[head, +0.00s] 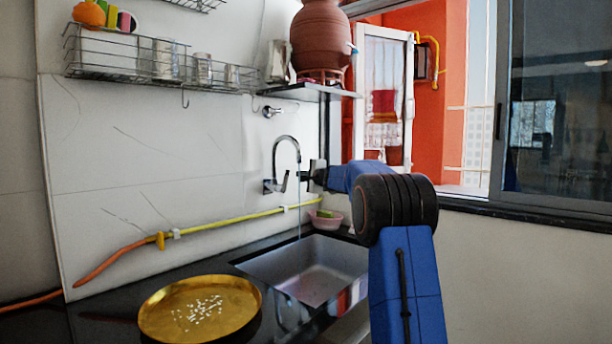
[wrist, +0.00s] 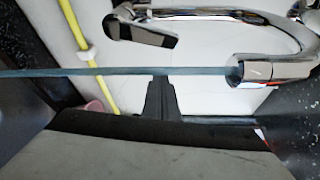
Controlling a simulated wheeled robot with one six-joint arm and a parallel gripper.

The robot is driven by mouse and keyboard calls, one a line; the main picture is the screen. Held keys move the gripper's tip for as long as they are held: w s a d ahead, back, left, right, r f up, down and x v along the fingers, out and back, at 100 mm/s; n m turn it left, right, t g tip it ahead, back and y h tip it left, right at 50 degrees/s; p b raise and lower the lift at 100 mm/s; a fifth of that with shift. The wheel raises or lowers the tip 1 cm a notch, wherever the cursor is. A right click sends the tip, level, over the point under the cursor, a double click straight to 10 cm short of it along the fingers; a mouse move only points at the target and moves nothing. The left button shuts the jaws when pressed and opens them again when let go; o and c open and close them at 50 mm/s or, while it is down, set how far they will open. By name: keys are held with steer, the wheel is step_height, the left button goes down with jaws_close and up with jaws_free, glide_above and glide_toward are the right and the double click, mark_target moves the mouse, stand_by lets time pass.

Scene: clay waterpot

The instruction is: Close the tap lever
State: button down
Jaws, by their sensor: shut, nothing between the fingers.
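The chrome tap (head: 287,142) is on the white wall above the sink, with a curved spout. Its lever (head: 284,181) sticks out low near the tap's base, and shows in the wrist view (wrist: 145,32) at the upper left of the tap. A stream of water (head: 299,215) runs from the spout into the sink; in the wrist view it crosses the picture sideways (wrist: 120,72). My gripper (head: 303,175) is just right of the lever. In the wrist view its fingers (wrist: 160,80) are together and empty, their tips at the stream and apart from the lever.
The steel sink (head: 262,262) is set in a black counter. A golden plate (head: 152,322) with white grains lies at the front left. A pink bowl (head: 326,222) stands behind the sink. A yellow hose (head: 230,222) runs along the wall. A clay pot (head: 320,42) stands on a shelf above.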

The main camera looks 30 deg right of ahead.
mark_target(284, 181)
steer(key=a, duration=0.1)
steer(key=s+a, duration=0.1)
steer(key=a+r, duration=0.1)
steer(key=shift+s+a, duration=0.3)
steer(key=shift+s+a+r, duration=0.15)
steer(key=shift+a, duration=0.25)
steer(key=shift+s+a+r, duration=0.1)
steer(key=shift+a, duration=0.25)
